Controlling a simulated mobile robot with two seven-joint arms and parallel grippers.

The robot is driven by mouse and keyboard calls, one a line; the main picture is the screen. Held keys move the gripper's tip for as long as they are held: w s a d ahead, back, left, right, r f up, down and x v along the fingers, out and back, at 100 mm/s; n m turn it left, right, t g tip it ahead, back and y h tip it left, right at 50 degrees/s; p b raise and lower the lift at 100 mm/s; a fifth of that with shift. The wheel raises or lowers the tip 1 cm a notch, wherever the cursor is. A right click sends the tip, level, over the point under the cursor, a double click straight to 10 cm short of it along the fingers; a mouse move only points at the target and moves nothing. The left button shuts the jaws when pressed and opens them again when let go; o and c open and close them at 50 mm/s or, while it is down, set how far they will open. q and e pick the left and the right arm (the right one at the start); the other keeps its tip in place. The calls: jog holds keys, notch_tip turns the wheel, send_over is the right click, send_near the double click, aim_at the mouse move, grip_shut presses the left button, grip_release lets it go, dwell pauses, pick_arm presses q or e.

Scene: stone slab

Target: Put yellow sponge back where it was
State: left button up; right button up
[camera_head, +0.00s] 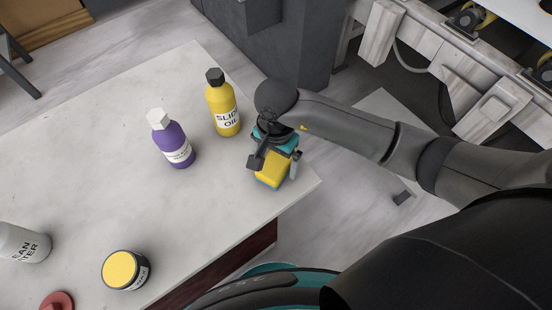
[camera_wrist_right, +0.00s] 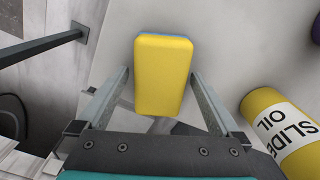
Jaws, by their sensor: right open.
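The yellow sponge (camera_head: 271,169) is a block with a blue underside, at the right corner of the stone slab (camera_head: 215,185). It also shows upright in the middle of the right wrist view (camera_wrist_right: 163,75). My right gripper (camera_head: 276,163) is over it, with one finger on each side. In the right wrist view the open fingers (camera_wrist_right: 160,75) show gaps to both sides of the sponge. Whether the sponge's underside rests fully on the slab is hidden. My left gripper is not in view.
A yellow slide oil bottle (camera_head: 222,108) and a purple bottle (camera_head: 174,143) stand left of the gripper. A yellow-lidded jar (camera_head: 125,269), a grey-white bottle (camera_head: 22,243) and a red object (camera_head: 57,301) are at the front left. The slab's middle is clear; its edge is close to the sponge.

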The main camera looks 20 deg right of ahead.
aim_at(276, 162)
jog(key=shift+r, duration=0.2)
pick_arm(q)
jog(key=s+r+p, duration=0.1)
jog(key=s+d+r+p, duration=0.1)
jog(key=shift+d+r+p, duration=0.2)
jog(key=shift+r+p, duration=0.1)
jog(key=shift+p, duration=0.05)
pick_arm(e)
notch_tip(276, 162, up, 12)
jog(key=shift+f, duration=0.1)
